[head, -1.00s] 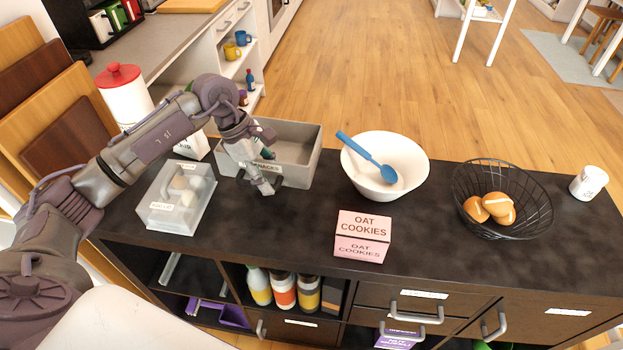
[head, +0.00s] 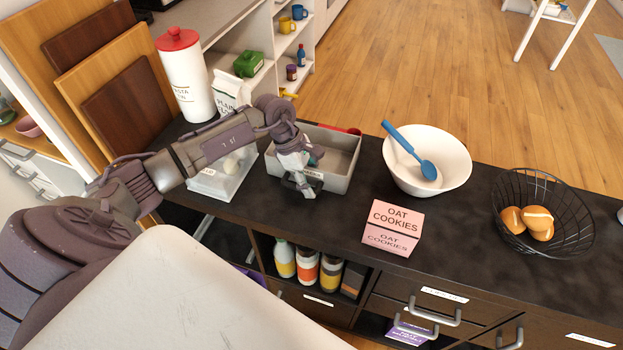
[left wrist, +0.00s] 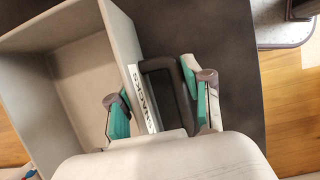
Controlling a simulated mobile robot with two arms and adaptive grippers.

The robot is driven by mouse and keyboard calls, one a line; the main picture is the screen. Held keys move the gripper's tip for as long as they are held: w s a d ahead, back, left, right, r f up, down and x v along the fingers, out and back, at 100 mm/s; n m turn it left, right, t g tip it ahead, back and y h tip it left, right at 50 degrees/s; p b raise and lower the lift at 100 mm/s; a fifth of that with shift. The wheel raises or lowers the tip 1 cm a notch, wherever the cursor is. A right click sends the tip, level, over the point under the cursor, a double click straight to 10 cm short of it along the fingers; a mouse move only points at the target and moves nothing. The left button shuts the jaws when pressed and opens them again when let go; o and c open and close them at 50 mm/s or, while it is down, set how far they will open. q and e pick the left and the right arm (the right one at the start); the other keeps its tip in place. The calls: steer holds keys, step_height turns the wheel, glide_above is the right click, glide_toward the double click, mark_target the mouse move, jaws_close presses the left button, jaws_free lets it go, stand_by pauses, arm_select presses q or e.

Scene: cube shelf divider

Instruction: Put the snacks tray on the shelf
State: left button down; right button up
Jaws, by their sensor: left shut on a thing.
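The snacks tray (head: 340,180) is a grey open box near the back left of the dark countertop. Its front label is partly covered in the head view. In the left wrist view the tray (left wrist: 75,75) looks empty where it shows, with a "SNACKS" label and a dark handle (left wrist: 165,65) on one wall. My left gripper (head: 298,180) is at the tray's front wall. In the left wrist view its fingers (left wrist: 160,98) stand on both sides of the wall and handle, shut on them. The low shelf unit has open compartments (head: 222,232) under the countertop. My right gripper is out of view.
A clear lidded box (head: 228,180) stands close left of the tray. A white bowl (head: 450,165) with a blue spoon, an oat cookies box (head: 392,228) and a wire bread basket (head: 545,240) stand to the right. Several bottles (head: 307,268) fill a compartment below.

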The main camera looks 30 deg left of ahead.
arm_select(q)
steer(key=shift+f, duration=0.1)
steer(key=shift+c, duration=2.4)
jaws_free()
steer(key=shift+r, duration=0.3)
steer(key=b+v, duration=0.2)
steer(key=v, duration=0.9)
steer(key=shift+a+r, duration=0.2)
steer(key=shift+r, duration=0.15)
